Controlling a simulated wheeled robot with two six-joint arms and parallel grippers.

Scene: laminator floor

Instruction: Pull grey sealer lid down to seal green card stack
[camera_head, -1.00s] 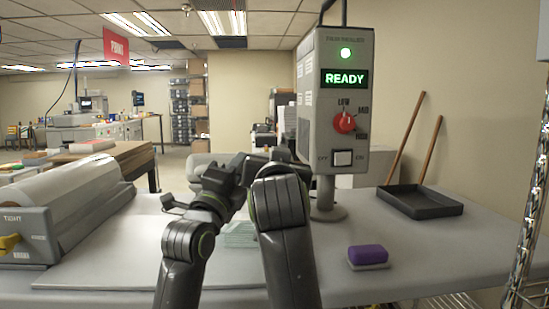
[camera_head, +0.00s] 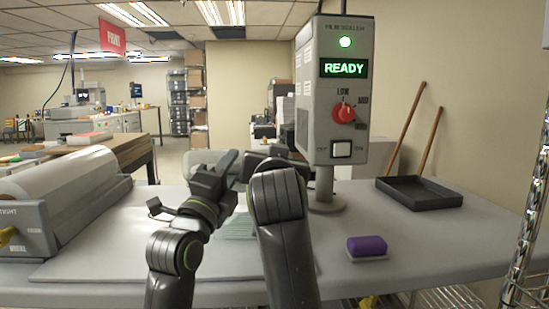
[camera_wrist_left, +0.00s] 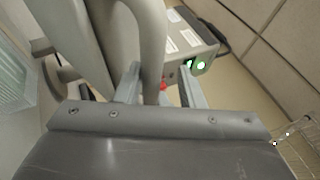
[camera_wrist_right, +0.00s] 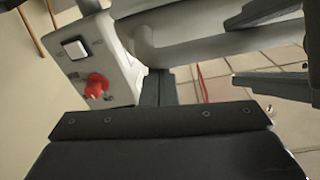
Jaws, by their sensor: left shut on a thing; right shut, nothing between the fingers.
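The grey sealer lid (camera_head: 205,158) shows only in part behind my arms in the head view, raised above the table. In the left wrist view its curved grey bar (camera_wrist_left: 152,45) passes between the fingers of my left gripper (camera_wrist_left: 158,82), which is shut on it. My left gripper (camera_head: 228,165) hides part of the lid in the head view. My right gripper (camera_wrist_right: 159,88) is shut and empty, close to the lid's bar (camera_wrist_right: 195,35). The pale green card stack (camera_head: 239,227) lies on the table below, partly hidden by my arms. It also shows in the left wrist view (camera_wrist_left: 12,82).
The grey control box (camera_head: 335,90) on its post has a green light and reads READY. A black tray (camera_head: 420,194) and a purple block (camera_head: 367,246) stand at the right. A film roll (camera_head: 70,190) is at the left.

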